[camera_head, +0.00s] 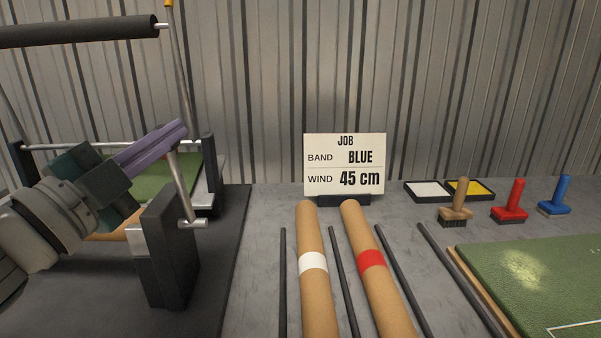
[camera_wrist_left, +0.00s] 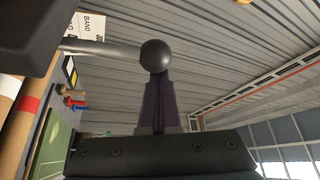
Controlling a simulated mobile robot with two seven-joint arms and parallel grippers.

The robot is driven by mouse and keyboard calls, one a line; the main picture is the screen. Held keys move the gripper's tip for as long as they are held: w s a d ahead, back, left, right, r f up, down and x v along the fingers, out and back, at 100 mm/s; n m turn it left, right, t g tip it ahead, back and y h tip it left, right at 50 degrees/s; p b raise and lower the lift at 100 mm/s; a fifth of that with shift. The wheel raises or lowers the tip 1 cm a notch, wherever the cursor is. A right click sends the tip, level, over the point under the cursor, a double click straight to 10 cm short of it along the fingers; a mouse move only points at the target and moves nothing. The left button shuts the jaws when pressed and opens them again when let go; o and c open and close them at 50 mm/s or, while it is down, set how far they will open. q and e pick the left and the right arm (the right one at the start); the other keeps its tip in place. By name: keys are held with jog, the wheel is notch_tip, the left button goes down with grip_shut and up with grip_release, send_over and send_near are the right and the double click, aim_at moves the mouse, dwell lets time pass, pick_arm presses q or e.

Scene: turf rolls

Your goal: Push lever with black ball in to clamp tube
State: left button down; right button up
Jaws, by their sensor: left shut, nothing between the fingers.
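The lever's grey rod (camera_head: 181,187) rises from a pivot on the dark block (camera_head: 168,245) of the winding stand. Its black ball is hidden in the head view, but shows in the left wrist view (camera_wrist_left: 155,56) at the rod's end. My left gripper (camera_head: 180,128) has purple fingers, shut and empty. The fingertips (camera_wrist_left: 157,78) are right at the ball; I cannot tell whether they touch it. A tan strip (camera_head: 107,237) behind my left gripper may be the tube in the stand; most of it is hidden. My right gripper is not in view.
A sign (camera_head: 345,164) reads band blue, wind 45 cm. Tubes with a white band (camera_head: 313,261) and a red band (camera_head: 371,259) lie on the table between dark rails. Paint trays (camera_head: 436,198), several stamps (camera_head: 511,203) and green turf (camera_head: 530,270) are at right.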

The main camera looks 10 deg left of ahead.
pick_arm(q)
jog(key=shift+s+a+f+n+t+y+b, duration=0.15)
jog(key=shift+a+n+t+b, duration=0.15)
jog(key=shift+a+n, duration=0.25)
jog(key=shift+s+a+n+t+y+b, duration=0.2)
jog(key=shift+a+n+b, duration=0.2)
jog(key=shift+a+n, duration=0.15)
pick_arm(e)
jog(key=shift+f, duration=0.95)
pick_arm(q)
jog(key=shift+w, duration=0.1)
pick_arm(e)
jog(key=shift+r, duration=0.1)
